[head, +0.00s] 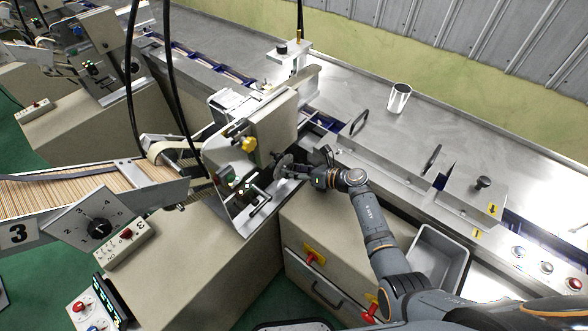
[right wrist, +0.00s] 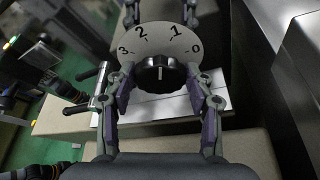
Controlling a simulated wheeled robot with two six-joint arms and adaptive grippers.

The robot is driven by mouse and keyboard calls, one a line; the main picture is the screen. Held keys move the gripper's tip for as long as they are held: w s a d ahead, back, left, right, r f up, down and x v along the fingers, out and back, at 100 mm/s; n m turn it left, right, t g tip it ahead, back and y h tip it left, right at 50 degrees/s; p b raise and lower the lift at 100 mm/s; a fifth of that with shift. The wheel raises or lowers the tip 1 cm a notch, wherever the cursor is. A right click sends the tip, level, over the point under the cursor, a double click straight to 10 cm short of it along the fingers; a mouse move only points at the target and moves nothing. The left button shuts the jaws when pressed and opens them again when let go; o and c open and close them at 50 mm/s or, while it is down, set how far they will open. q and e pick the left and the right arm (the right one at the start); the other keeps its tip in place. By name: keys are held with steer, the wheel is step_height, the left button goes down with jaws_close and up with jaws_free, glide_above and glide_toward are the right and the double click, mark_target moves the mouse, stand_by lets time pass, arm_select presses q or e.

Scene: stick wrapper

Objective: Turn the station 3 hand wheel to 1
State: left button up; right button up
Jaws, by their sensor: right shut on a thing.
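The hand wheel is a black knob (right wrist: 160,74) with a white line, in front of a pale round dial (right wrist: 158,42) marked 0, 1, 2 and 3 in the right wrist view. The white line stands about upright, toward the gap between 2 and 1; its exact reading is hard to tell. The dial shows small and edge-on as a grey disc (head: 283,163) on the station in the head view. My right gripper (head: 297,171) reaches it from the right, shut on the hand wheel, with its fingers at both sides. My left gripper is not in view.
A metal cup (head: 399,97) stands on the steel table behind. A grey bin (head: 437,262) lies right of my right arm. The station's beige housing (head: 262,125) rises close beside the gripper.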

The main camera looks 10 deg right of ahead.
steer(key=o, duration=1.2)
steer(key=shift+c, duration=0.2)
